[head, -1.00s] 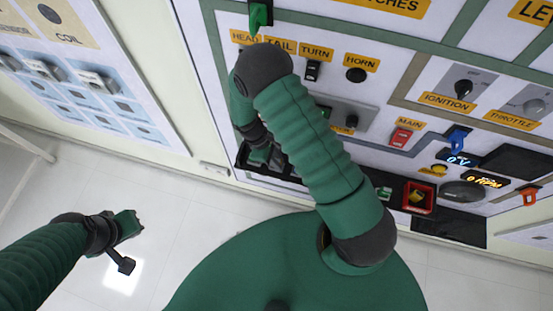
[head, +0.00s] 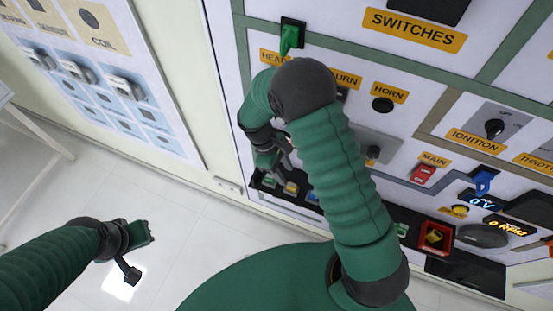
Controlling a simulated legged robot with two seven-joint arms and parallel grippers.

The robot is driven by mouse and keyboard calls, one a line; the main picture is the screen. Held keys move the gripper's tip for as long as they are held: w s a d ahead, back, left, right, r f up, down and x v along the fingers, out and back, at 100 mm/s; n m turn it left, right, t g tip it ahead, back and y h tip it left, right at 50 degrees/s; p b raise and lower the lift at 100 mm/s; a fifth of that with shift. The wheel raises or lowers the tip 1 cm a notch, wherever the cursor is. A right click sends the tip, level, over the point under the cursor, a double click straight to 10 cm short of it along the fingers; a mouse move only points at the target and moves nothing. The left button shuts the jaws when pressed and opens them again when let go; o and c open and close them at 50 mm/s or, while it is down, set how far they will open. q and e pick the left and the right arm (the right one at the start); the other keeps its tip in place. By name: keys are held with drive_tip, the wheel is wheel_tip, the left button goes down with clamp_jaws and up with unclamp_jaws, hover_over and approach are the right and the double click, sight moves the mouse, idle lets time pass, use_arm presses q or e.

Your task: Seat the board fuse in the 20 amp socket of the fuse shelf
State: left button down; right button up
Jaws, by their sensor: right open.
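The likely fuse shelf is a dark ledge (head: 322,217) low on the panel, partly hidden behind my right arm. Green (head: 268,181), yellow (head: 291,187) and blue pieces show in it; I cannot read any amp marking. My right gripper (head: 281,158) is open just above the shelf's left part, and its fingers are partly hidden by its wrist. I cannot pick out the board fuse for certain. A yellow piece sits in a red square holder (head: 436,237) right of my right arm. My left gripper (head: 138,250) hangs over the floor at lower left, away from the panel.
The panel carries a green lever (head: 291,37), a horn button (head: 382,104), a red main switch (head: 423,174), a blue lever (head: 483,182) and an ignition knob (head: 494,128). Another board (head: 110,60) stands at left. The floor (head: 190,240) between is clear.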

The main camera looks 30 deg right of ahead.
drive_tip(key=b+v, duration=0.1)
drive_tip(key=v, duration=0.8)
